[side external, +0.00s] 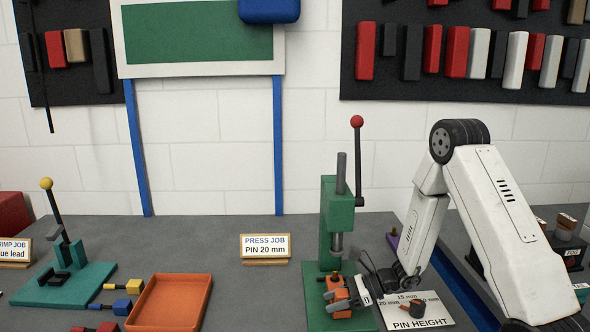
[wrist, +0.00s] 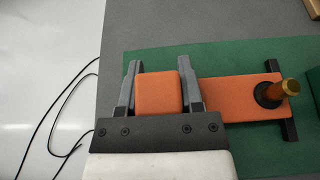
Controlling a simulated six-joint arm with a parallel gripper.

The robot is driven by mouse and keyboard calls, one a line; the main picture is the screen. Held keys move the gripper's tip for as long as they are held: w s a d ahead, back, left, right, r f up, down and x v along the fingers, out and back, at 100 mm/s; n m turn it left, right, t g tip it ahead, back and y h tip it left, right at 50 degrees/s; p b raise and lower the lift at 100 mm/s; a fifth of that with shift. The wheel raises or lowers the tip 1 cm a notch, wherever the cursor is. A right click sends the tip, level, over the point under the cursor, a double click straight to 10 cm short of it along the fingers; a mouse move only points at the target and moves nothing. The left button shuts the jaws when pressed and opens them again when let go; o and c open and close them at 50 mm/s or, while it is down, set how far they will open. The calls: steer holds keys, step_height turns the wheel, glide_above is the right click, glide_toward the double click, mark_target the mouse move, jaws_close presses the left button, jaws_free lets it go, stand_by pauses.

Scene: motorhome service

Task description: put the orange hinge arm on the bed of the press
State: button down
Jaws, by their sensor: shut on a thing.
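The orange hinge arm (side external: 337,291) is at the green press (side external: 328,225), over its bed (side external: 312,292), below the ram. In the wrist view the hinge arm (wrist: 228,97) lies across the green bed (wrist: 222,55). A brass-coloured pin (wrist: 287,88) stands in a black ring at its right end, and a black bar shows from under that end. My gripper (side external: 350,293) is shut on the hinge arm's raised orange block; in the wrist view its fingers (wrist: 158,70) are on either side of the block. I cannot tell whether the arm touches the bed.
A red-knobbed lever (side external: 357,150) rises from the press. A PIN HEIGHT card (side external: 425,318) with a small dark part lies to the right. A PRESS JOB sign (side external: 265,247) reads PIN 20 mm. An orange tray (side external: 170,303) and a teal crimp tool (side external: 65,285) stand left.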

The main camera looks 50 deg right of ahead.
steer(key=shift+f, duration=0.15)
steer(key=shift+c, duration=1.2)
jaws_free()
steer(key=shift+d+r, duration=0.1)
steer(key=shift+r, duration=0.1)
steer(key=shift+v, duration=0.8)
steer(key=v, duration=1)
steer(key=shift+s, duration=0.1)
